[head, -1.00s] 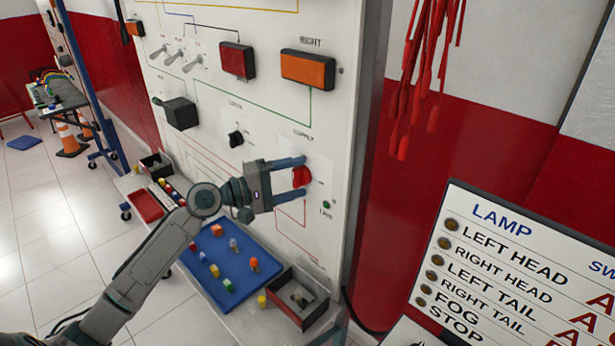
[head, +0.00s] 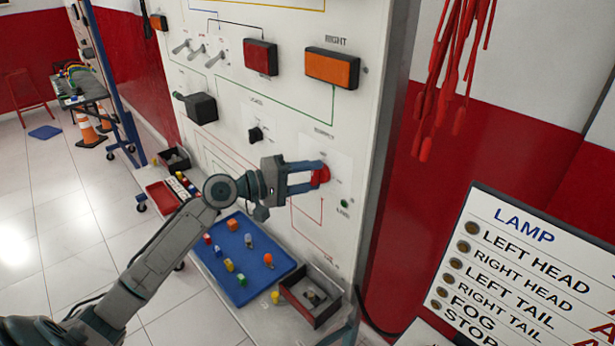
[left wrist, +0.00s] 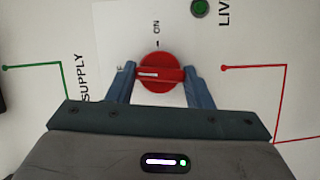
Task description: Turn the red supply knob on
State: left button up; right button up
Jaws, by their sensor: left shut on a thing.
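The red supply knob (head: 322,175) sits on the white panel (head: 345,110), below a SUPPLY label and a little above the small green LIVE lamp (head: 344,203). My left gripper (head: 313,177) is shut on the knob, with a blue finger on each side of it. In the left wrist view the knob (left wrist: 160,60) is a round red disc with a raised bar lying across the picture. The bar's white mark is at its left, toward a partly hidden label. The ON label stands above the knob there. The LIVE lamp (left wrist: 199,8) looks dark green. My right gripper is not in view.
A black knob (head: 255,135), toggle switches (head: 198,50) and orange and red lamps are on the panel. Below are a blue tray (head: 225,265) with small coloured parts and an open bin (head: 318,300). Red leads (head: 455,80) hang at right beside a lamp chart (head: 520,260).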

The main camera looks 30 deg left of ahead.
pick_arm(q)
jog(key=m+y, duration=0.1)
jog(key=m, duration=0.1)
jog(key=m+y+p, duration=0.1)
jog(key=m, duration=0.1)
jog(key=m+g+y+p, duration=0.1)
jog(key=m, duration=0.1)
jog(key=shift+d+r, duration=0.15)
jog(key=shift+r, duration=0.15)
jog(key=m+y+p, duration=0.1)
jog(key=m, duration=0.1)
jog(key=shift+s+d+m+y, duration=0.1)
jog(key=shift+d+m+y, duration=0.05)
jog(key=shift+m+y, duration=0.25)
jog(key=shift+m+t+y+p, duration=0.3)
jog(key=shift+m+y+p, duration=0.15)
jog(key=shift+m+y, duration=0.65)
jog(key=shift+m, duration=0.5)
jog(key=shift+f, duration=0.1)
